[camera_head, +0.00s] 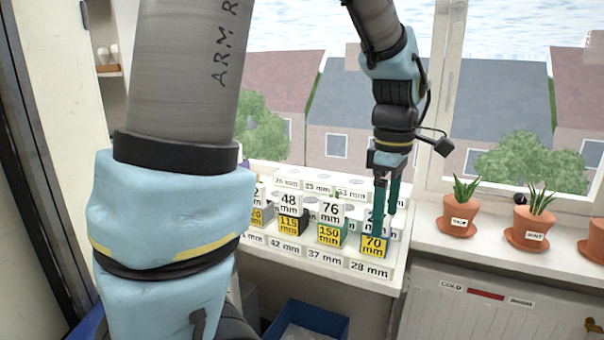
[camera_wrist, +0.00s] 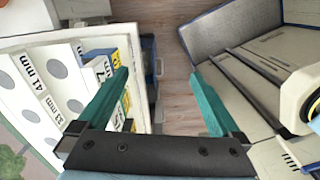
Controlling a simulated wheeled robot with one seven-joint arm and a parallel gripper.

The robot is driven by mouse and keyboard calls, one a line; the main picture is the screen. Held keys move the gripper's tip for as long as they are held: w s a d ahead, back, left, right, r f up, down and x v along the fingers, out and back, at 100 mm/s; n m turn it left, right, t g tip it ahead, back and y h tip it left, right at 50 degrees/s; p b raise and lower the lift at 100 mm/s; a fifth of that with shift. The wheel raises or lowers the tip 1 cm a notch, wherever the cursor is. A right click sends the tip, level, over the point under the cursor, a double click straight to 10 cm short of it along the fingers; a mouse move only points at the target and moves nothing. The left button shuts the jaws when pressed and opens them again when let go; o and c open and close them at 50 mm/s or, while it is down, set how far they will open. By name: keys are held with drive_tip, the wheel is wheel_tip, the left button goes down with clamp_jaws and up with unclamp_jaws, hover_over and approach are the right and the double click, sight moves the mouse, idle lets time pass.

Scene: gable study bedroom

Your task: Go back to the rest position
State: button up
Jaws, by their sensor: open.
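My gripper (camera_head: 385,210) hangs pointing down at the right end of a white rack (camera_head: 300,257) on the windowsill. In the head view its green fingers overlap the block labelled 70 mm (camera_head: 374,246); I cannot tell if they touch it.
Potted plants (camera_head: 459,220) stand to the right on the sill, above a cabinet (camera_head: 480,310). A blue bin (camera_head: 312,318) is below the rack. Window glass is behind my arm.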

drive_tip(key=a+f+m, duration=0.2)
drive_tip(key=a+m, duration=0.2)
drive_tip(key=a, duration=0.3)
drive_tip(key=a+f+m+t, duration=0.1)
drive_tip(key=a+f+m, duration=0.2)
drive_tip(key=a, duration=0.4)
drive_tip(key=a+f+m, duration=0.3)
drive_tip(key=a+m, duration=0.2)
drive_tip(key=a, duration=0.2)
drive_tip(key=shift+a, duration=0.35)
drive_tip(key=shift+s+a+m, duration=0.15)
drive_tip(key=shift+a+m, duration=0.1)
drive_tip(key=shift+m, duration=0.05)
drive_tip(key=shift+c, duration=0.2)
